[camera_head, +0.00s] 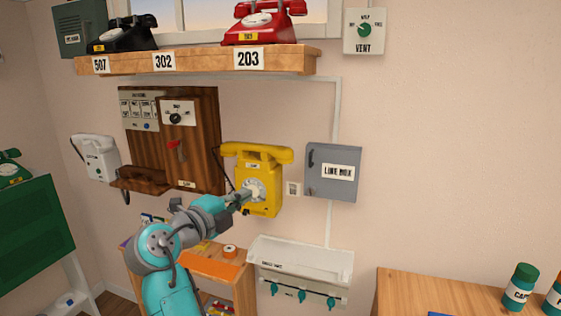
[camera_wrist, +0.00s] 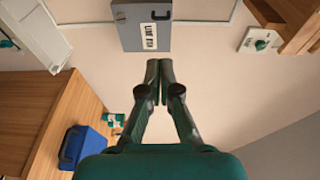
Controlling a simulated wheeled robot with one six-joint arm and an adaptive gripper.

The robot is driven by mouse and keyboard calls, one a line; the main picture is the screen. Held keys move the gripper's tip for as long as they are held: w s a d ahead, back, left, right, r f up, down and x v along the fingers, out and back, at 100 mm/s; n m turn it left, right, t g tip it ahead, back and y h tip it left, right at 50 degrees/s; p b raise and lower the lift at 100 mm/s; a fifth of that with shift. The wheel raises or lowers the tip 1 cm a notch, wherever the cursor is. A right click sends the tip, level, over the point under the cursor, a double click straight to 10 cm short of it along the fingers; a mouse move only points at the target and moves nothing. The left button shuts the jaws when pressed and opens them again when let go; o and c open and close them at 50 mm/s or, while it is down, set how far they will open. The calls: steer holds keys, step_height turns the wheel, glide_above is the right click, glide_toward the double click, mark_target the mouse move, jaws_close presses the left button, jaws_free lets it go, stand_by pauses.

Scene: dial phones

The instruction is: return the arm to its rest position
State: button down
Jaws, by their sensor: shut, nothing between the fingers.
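My arm (camera_head: 184,232) is teal and grey and reaches up and to the right from the lower left of the head view. My gripper (camera_head: 243,196) is in front of the yellow wall phone (camera_head: 262,205) and overlaps its dial in the picture. I cannot tell whether it touches the phone. In the wrist view my gripper (camera_wrist: 159,64) has its two dark fingers together, with nothing between them.
The wooden shelf (camera_head: 200,61) above holds a black phone (camera_head: 122,35) and a red phone (camera_head: 262,24). A wooden panel (camera_head: 205,150), a white wall tray (camera_head: 300,262) and an orange-topped cabinet (camera_head: 240,285) are near my arm. A wooden counter (camera_head: 450,292) stands at right. The right wall is bare.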

steer(key=d+f+n+y, duration=0.35)
steer(key=f+n, duration=0.25)
steer(key=f, duration=0.9)
steer(key=s+d+f+n+y, duration=0.2)
steer(key=s+d+f+n, duration=0.2)
steer(key=s+f, duration=0.3)
steer(key=s+d+f+n+y, duration=0.1)
steer(key=s+d+f+n, duration=0.3)
steer(key=f, duration=0.6)
steer(key=s+d+f+n+y, duration=0.2)
steer(key=s+d+f+n, duration=0.1)
steer(key=s+d+f, duration=0.4)
steer(key=s+d+f+n+y, duration=0.1)
steer(key=s+d+f+n, duration=0.2)
steer(key=s, duration=0.8)
steer(key=s+d+f+n+y, duration=0.1)
steer(key=s+d+f+n, duration=0.15)
steer(key=s, duration=0.85)
steer(key=s+d+r, duration=0.1)
steer(key=s+r, duration=0.4)
steer(key=s, duration=0.3)
steer(key=s+d+r+n+h, duration=0.1)
steer(key=s+d+r, duration=0.1)
steer(key=s+r, duration=0.3)
steer(key=v, duration=0.4)
steer(key=shift+s, duration=0.25)
steer(key=shift+f+n, duration=0.1)
steer(key=shift+n, duration=0.15)
